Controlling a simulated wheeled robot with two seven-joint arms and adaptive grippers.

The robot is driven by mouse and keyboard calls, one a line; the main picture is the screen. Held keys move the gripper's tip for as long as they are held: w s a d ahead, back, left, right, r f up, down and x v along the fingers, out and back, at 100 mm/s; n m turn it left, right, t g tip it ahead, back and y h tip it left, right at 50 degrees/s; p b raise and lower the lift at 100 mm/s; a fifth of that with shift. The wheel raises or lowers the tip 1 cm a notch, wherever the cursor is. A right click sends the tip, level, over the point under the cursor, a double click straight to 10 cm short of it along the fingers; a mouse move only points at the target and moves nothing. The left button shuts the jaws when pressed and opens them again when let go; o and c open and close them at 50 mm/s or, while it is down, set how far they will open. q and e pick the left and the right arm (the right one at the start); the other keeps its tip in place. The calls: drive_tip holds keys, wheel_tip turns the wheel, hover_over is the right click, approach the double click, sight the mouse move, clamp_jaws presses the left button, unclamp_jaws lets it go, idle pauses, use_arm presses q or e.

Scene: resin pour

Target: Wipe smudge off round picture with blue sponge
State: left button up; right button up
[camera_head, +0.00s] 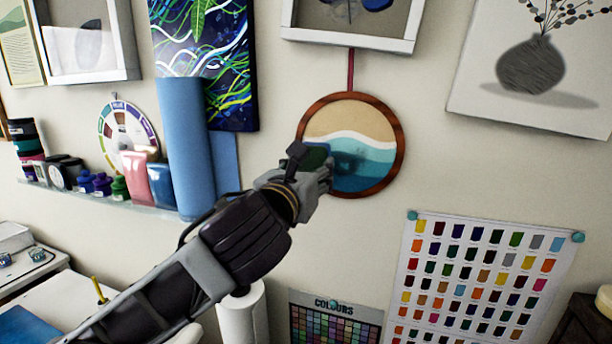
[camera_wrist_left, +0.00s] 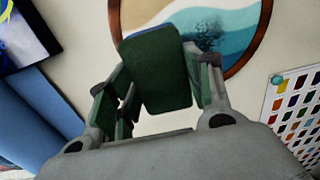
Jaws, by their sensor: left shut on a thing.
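The round picture (camera_head: 345,118) hangs on the wall in a brown wooden frame, with sand, white and teal wave bands. A dark smudge (camera_head: 347,166) lies on its lower teal part; it also shows as a speckled patch in the left wrist view (camera_wrist_left: 207,27). My left gripper (camera_head: 314,170) is at the picture's lower left rim, shut on the sponge (camera_wrist_left: 160,72). My right gripper is not in view.
A shelf (camera_head: 110,202) with paint jars and tall blue rolls (camera_head: 186,140) stands left of my arm. Framed pictures hang above. A colour swatch chart (camera_head: 478,285) is pinned at lower right. A paper towel roll (camera_head: 240,315) stands below my wrist.

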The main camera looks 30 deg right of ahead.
use_arm(q)
drive_tip(key=shift+x, duration=1)
drive_tip(key=shift+x, duration=0.95)
idle(0.8)
drive_tip(key=shift+s+d, duration=1.15)
drive_tip(key=shift+s, duration=0.2)
drive_tip(key=shift+s+d, duration=1.2)
drive_tip(key=shift+s, duration=0.1)
drive_tip(key=shift+s, duration=0.1)
drive_tip(key=shift+s+d, duration=1.15)
drive_tip(key=shift+s, duration=0.15)
